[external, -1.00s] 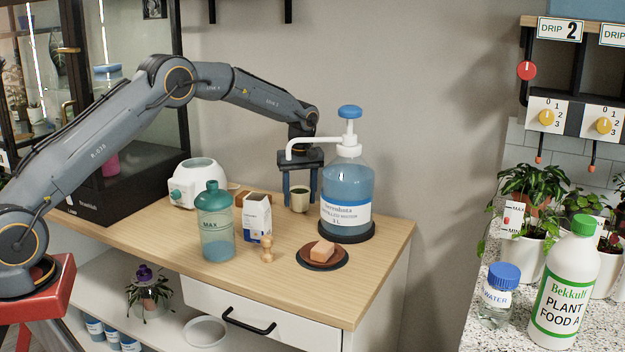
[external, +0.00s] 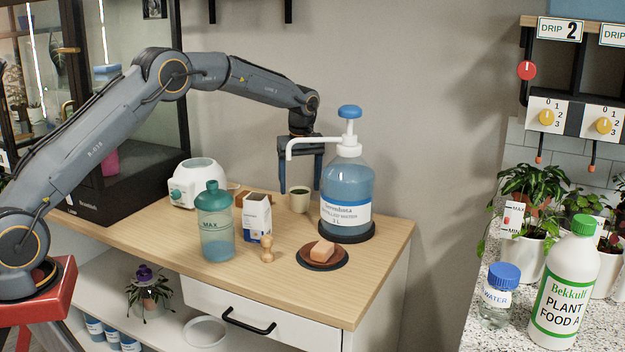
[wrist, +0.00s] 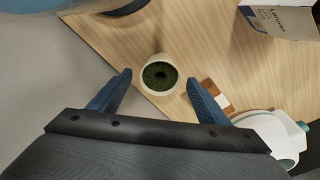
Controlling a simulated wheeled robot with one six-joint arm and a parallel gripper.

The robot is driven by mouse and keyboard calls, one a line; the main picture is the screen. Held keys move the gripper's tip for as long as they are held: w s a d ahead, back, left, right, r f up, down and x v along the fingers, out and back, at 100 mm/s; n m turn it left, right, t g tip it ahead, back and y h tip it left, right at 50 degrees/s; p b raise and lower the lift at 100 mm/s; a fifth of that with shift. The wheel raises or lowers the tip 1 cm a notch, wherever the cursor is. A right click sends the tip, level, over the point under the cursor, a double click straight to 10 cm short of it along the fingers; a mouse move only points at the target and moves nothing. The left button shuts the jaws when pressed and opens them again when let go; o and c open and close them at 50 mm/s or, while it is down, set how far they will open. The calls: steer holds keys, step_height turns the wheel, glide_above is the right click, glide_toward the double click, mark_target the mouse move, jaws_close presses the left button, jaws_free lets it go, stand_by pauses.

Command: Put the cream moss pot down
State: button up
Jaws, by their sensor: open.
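The cream moss pot (external: 299,201) stands upright on the wooden cabinet top, near its back edge, left of the big blue pump bottle. In the wrist view the pot (wrist: 147,84) shows its cream rim and dark green moss from above. My gripper (external: 300,190) is open and empty above the pot. In the wrist view its two blue fingers (wrist: 160,82) are spread on either side of the pot, with gaps between them and it.
The pump bottle (external: 346,200) stands close on the right, its white spout beside my gripper. A carton (external: 257,218), a teal bottle (external: 215,225), a wooden figure (external: 267,250) and a dish with a sponge (external: 310,259) stand in front. A white-green appliance (external: 196,184) is left.

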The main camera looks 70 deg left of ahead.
mark_target(301, 194)
step_height(301, 194, up, 8)
steer(key=d, duration=0.1)
steer(key=shift+f+b, duration=0.15)
steer(key=shift+b, duration=0.15)
